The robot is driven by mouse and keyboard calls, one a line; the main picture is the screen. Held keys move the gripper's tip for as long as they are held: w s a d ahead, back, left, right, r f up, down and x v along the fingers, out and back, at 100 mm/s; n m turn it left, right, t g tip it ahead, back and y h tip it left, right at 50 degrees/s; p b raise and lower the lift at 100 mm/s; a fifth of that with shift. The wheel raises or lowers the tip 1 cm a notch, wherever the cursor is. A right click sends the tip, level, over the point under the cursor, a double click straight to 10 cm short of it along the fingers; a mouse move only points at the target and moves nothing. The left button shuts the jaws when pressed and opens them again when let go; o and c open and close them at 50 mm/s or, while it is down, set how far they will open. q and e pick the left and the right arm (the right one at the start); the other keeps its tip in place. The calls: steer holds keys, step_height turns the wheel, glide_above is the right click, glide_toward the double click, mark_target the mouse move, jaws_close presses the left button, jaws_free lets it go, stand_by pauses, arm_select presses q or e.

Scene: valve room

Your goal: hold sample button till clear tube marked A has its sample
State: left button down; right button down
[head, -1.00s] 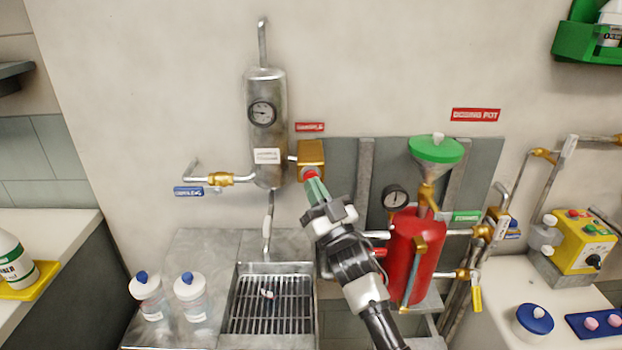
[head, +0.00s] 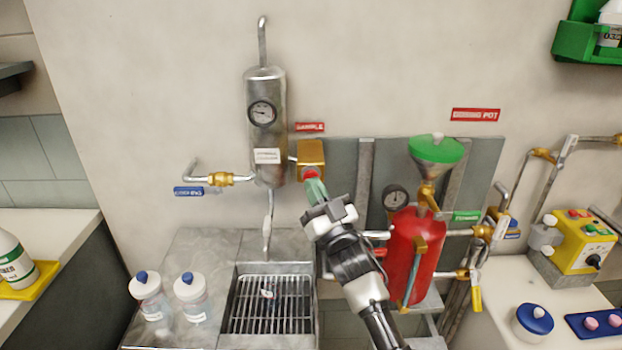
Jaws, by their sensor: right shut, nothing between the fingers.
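The red sample button (head: 310,173) is on the front of a brass-coloured box (head: 311,153) under a red sign that appears to read SAMPLE. My right gripper (head: 316,188) is shut and empty, its green fingertips against or just at the button; I cannot tell how far it is pressed. A small clear tube (head: 268,288) seems to stand on the sink grate, below the spout (head: 267,235) of the steel cylinder (head: 267,125). Its letter and level are too small to read. My left gripper is not in view.
Two clear bottles with white tops and blue knobs (head: 147,290) stand left of the grate (head: 290,305). A red dosing pot (head: 412,250) with a green funnel (head: 436,149) is right of my arm. A blue-handled valve (head: 188,191) is on the cylinder's left.

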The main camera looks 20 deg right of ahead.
steer(key=shift+w+d, duration=0.1)
steer(key=shift+w, duration=0.3)
steer(key=shift+w+d+b, duration=0.15)
steer(key=shift+w+b, duration=0.15)
steer(key=shift+w, duration=0.2)
stand_by(0.7)
steer(key=shift+s, duration=0.15)
stand_by(1.2)
steer(key=shift+s+a+p, duration=0.25)
steer(key=shift+s+p, duration=0.25)
steer(key=shift+s, duration=0.3)
steer(key=shift+s+a+p, duration=0.25)
steer(key=shift+s+p, duration=0.1)
steer(key=shift+s, duration=0.45)
steer(key=shift+s+a+p, duration=0.2)
steer(key=shift+s+p, duration=0.15)
steer(key=shift+s, duration=0.45)
steer(key=shift+s+a+p, duration=0.25)
steer(key=shift+s+p, duration=0.1)
steer(key=shift+s, duration=0.45)
